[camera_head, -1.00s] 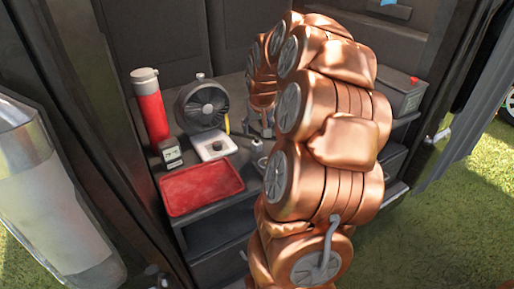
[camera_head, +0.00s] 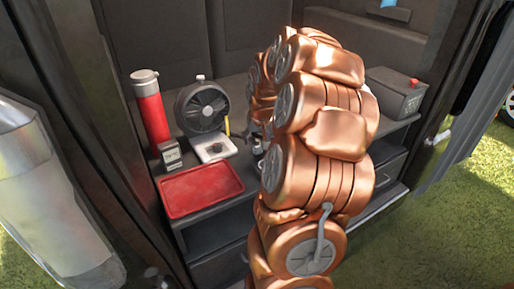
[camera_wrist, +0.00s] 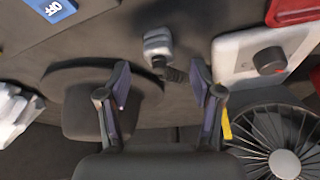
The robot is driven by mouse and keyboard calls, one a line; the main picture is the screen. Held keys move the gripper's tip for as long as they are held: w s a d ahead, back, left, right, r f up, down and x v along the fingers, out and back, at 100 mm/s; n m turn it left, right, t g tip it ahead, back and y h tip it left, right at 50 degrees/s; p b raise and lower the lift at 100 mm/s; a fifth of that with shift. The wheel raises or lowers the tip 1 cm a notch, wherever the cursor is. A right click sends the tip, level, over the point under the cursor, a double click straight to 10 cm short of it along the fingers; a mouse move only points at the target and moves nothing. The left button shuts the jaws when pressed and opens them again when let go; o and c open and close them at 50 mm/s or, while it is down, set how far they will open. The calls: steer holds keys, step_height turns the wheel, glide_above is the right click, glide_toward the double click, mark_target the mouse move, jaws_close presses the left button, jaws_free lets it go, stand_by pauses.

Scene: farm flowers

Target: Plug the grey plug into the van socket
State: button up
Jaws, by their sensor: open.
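The grey plug (camera_wrist: 158,43) shows in the wrist view as a light grey block with a dark ribbed cable end below it. It lies on the dark surface just beyond and between my fingertips. My gripper (camera_wrist: 160,85) is open, with one finger on each side and a gap between them; I see no contact with the plug. In the head view my arm largely hides the gripper and the plug's area. I cannot make out the van socket for certain in either view.
A white panel with a black knob (camera_head: 213,148) and a round fan (camera_head: 203,107) stand close by. A red tray (camera_head: 201,188), a red flask (camera_head: 149,108) and a small meter (camera_head: 171,154) are to the left. A dark box with a red button (camera_head: 397,93) stands at right.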

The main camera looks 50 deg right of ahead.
mark_target(257, 141)
steer(key=x, duration=0.3)
steer(key=shift+f, duration=0.15)
steer(key=c, duration=1.1)
steer(key=shift+c, duration=0.2)
steer(key=shift+r, duration=1.95)
steer(key=s+a, duration=0.2)
steer(key=a, duration=0.2)
steer(key=s+a, duration=0.3)
steer(key=a, duration=0.2)
steer(key=s+a+r, duration=0.1)
steer(key=s+a, duration=0.1)
steer(key=a, duration=0.3)
steer(key=shift+s+a+r, duration=0.1)
steer(key=shift+s, duration=0.1)
steer(key=shift+r, duration=0.1)
